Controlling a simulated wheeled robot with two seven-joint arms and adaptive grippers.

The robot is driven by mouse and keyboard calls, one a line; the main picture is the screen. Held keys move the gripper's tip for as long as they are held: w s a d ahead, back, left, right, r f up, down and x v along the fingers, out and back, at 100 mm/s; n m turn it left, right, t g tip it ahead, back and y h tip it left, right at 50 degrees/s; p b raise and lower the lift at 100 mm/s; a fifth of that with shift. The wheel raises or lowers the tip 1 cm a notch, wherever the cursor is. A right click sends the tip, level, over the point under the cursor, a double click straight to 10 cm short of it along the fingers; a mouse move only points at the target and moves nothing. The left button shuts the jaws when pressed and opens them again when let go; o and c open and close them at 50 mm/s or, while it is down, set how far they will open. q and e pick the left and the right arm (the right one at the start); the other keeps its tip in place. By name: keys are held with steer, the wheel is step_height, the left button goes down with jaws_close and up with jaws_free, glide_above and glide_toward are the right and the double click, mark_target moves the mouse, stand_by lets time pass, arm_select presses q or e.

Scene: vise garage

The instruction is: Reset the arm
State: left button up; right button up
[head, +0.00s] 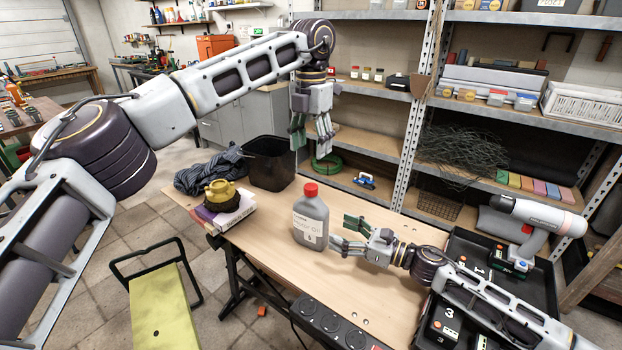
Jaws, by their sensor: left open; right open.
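My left arm reaches in from the left, high over the workbench. Its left gripper (311,137) hangs pointing down above the back of the bench, open and empty. My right arm comes in from the lower right, low over the bench. Its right gripper (346,234) points left, open, with its fingers just right of the grey motor oil bottle (311,222). The bottle stands upright with a red cap. I cannot tell whether a fingertip touches it.
A black tray (480,250) with a drill (538,222) lies right. A power strip (330,324) lines the front edge. Metal shelves stand behind.

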steer(key=shift+r, duration=0.2)
step_height(320, 180, up, 9)
steer(key=p, duration=0.9)
steer(key=shift+f, duration=0.15)
steer(key=shift+r+p, duration=0.5)
steer(key=shift+p, duration=0.05)
